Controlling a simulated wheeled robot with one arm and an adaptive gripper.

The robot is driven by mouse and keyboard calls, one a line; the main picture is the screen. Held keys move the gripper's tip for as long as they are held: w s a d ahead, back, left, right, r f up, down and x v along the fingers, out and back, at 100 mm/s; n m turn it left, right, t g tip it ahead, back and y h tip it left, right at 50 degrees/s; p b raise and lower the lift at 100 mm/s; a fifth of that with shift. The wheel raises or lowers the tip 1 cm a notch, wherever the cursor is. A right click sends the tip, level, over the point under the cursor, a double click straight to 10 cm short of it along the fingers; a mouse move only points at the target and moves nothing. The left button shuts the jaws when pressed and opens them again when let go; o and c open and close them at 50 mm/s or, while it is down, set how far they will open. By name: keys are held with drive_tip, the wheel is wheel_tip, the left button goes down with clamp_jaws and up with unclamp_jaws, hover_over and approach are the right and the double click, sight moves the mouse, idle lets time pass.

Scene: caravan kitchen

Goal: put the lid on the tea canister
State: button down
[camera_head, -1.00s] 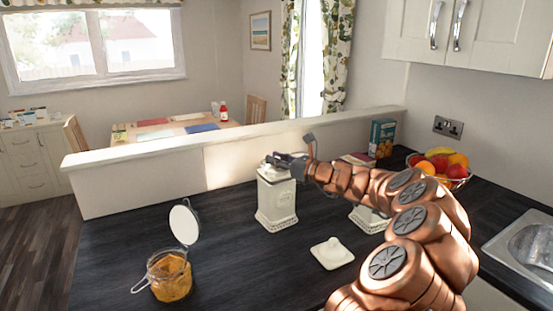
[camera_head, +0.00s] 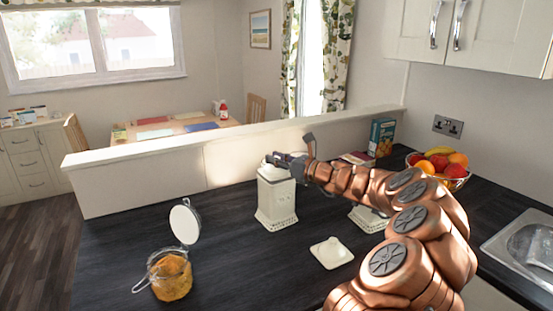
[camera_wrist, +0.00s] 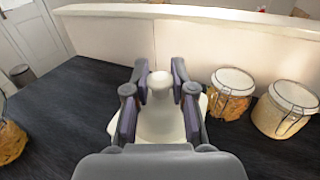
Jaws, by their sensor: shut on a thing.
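A white square canister (camera_head: 276,203) stands upright on the dark counter, with a band of openwork around its base. My gripper (camera_head: 283,161) is at its top, coming from the right. In the wrist view my gripper (camera_wrist: 159,100) is shut on the knob of a white lid (camera_wrist: 160,125), whose flared square body shows below the fingers. The lid is over the canister's top; I cannot tell whether it is fully seated. A second white lid (camera_head: 332,253) lies knob up on the counter. Another white canister (camera_head: 366,220) is partly hidden behind my arm. No label is readable.
An open glass jar (camera_head: 171,276) with orange contents stands at front left, its round lid raised. The wrist view shows two closed clip jars (camera_wrist: 230,95) (camera_wrist: 286,108) to the right. A fruit bowl (camera_head: 440,170), a box (camera_head: 382,137) and a sink (camera_head: 527,245) are farther right.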

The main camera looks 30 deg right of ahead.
drive_tip(key=shift+f, duration=0.6)
idle(0.4)
drive_tip(key=c, duration=1.2)
unclamp_jaws()
drive_tip(key=shift+c, duration=0.2)
drive_tip(key=p+v, duration=0.2)
drive_tip(key=v, duration=0.9)
drive_tip(key=shift+r, duration=0.1)
